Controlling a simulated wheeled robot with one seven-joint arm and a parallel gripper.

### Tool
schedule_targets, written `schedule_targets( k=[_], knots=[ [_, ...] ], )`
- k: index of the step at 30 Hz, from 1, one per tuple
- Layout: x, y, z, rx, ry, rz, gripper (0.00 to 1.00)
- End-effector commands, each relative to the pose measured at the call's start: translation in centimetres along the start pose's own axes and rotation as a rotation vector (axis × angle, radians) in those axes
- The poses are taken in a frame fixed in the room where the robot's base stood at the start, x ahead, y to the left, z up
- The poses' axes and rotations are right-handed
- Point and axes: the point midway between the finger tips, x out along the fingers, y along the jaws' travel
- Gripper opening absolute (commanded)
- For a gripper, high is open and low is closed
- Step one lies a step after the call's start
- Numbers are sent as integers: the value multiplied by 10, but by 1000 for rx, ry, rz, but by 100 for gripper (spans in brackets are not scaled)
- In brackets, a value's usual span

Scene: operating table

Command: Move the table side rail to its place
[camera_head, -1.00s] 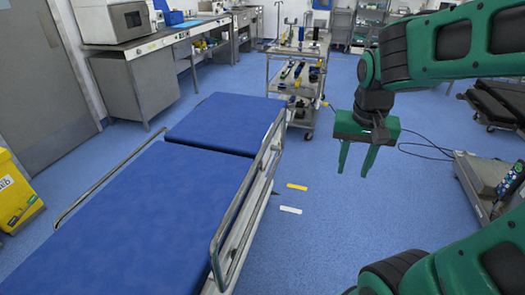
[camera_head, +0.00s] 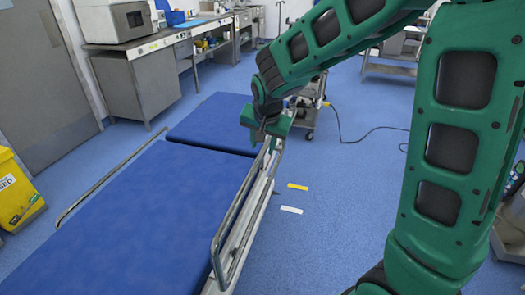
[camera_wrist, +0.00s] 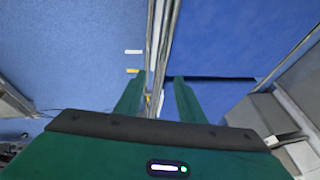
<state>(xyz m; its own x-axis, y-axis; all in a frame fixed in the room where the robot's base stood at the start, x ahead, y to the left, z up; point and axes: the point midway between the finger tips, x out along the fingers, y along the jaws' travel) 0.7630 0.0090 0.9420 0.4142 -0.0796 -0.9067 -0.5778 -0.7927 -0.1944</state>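The table side rail (camera_head: 236,204) is a grey metal loop standing up along the right edge of the operating table, above the blue padding (camera_head: 150,215). My gripper (camera_head: 264,146) is green and points down at the far end of this rail. In the wrist view my gripper (camera_wrist: 157,82) has its two fingers apart, one on each side of the rail (camera_wrist: 156,45). The fingers do not visibly press on it. In the head view the far end of the rail is partly hidden by my gripper.
Another rail (camera_head: 105,180) runs low along the table's left edge. A trolley (camera_head: 309,105) stands beyond the table, partly behind my arm. Yellow (camera_head: 297,187) and white (camera_head: 291,210) strips lie on the floor to the right. A yellow bin (camera_head: 18,195) stands at far left.

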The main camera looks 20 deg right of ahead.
Motion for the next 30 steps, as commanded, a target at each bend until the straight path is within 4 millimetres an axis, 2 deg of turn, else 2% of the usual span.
schedule_targets(
  k=[3, 7, 19, 20, 24, 30],
  knots=[
    [18, 1, 0, 0, -1, 3, 36],
    [30, 1, 0, 0, -1, 2, 36],
    [36, 0, 0, 0, 0, 0, 36],
    [36, 0, 0, 0, 0, 0, 33],
    [36, 0, 0, 0, 0, 0, 0],
    [37, 2, -1, -1, 0, 1, 0]
  ],
)
